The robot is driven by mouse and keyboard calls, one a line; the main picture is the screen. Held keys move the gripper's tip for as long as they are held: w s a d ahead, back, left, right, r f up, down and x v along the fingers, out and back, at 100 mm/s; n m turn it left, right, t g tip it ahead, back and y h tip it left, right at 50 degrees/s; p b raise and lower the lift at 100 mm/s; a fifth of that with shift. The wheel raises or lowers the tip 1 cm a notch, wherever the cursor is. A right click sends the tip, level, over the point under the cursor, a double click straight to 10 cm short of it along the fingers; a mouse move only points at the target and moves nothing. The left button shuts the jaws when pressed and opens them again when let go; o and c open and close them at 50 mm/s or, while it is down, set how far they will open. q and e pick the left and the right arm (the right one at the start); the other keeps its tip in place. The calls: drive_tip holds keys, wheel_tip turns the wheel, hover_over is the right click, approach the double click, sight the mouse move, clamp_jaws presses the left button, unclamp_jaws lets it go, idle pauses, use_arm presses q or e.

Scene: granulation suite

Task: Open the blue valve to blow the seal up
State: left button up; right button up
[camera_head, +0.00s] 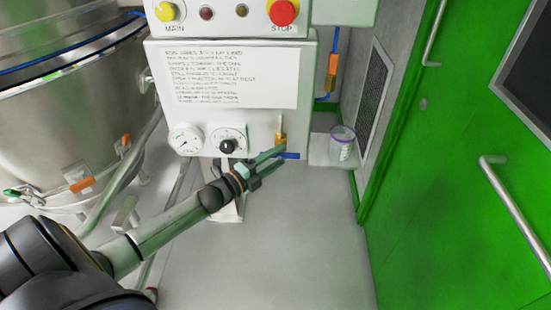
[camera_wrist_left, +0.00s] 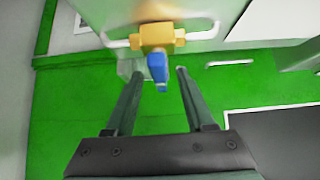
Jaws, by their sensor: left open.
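The valve has a brass body (camera_head: 280,139) at the lower right of the white control box and a blue handle (camera_head: 291,156) below it. In the head view the handle points to the right. My left gripper (camera_head: 281,159) is open, with its fingers at the blue handle. My right gripper is in neither view.
The control box (camera_head: 235,115) carries a label, a pressure gauge (camera_head: 185,139), a black knob (camera_head: 228,146) and a red stop button (camera_head: 283,12). A steel vessel (camera_head: 80,110) stands left. A clear tub (camera_head: 342,142) sits on a ledge right of the valve, near the green door (camera_head: 450,180).

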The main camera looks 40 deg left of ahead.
use_arm(q)
clamp_jaws()
idle(0.4)
